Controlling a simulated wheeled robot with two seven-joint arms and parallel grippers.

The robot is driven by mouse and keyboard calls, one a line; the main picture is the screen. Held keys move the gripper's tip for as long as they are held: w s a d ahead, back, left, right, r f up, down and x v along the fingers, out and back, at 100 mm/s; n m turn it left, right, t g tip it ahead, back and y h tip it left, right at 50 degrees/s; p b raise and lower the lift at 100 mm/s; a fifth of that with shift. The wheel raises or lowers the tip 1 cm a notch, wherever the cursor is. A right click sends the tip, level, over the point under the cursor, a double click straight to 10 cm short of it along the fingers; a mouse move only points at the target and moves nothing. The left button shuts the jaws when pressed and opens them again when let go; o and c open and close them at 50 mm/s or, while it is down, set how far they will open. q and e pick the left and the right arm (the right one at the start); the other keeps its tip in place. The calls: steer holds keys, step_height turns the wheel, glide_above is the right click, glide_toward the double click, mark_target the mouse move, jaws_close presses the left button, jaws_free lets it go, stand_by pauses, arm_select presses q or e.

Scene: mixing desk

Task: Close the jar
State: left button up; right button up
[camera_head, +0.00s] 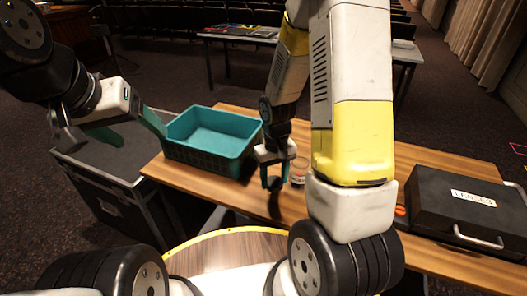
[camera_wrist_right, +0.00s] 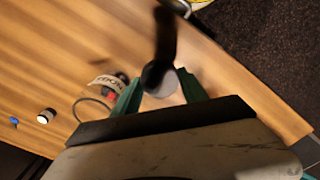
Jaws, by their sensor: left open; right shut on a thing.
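The jar (camera_head: 299,172) stands on the wooden table just right of my right gripper (camera_head: 272,180). My left gripper (camera_head: 128,130) is open and empty, left of the teal crate.
A teal crate (camera_head: 172,153) stands on the table (camera_head: 185,182), left of my right gripper. A black case (camera_head: 465,195) lies at the right. A small white-and-black round thing (camera_wrist_right: 46,116) and a blue thing (camera_wrist_right: 14,121) lie on the table. A dark trunk (camera_head: 105,185) stands at the left.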

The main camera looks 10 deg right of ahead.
steer(key=shift+s+a+r, duration=0.1)
steer(key=shift+s, duration=0.85)
steer(key=shift+s+a+r, duration=0.1)
steer(key=shift+s, duration=0.8)
steer(key=shift+w, duration=0.15)
steer(key=w, duration=0.3)
steer(key=w+r+m, duration=0.1)
steer(key=w, duration=0.3)
steer(key=w+m, duration=0.1)
steer(key=w, duration=0.2)
steer(key=shift+w+d+r, duration=0.2)
steer(key=shift+w+d, duration=0.05)
steer(key=shift+d, duration=0.05)
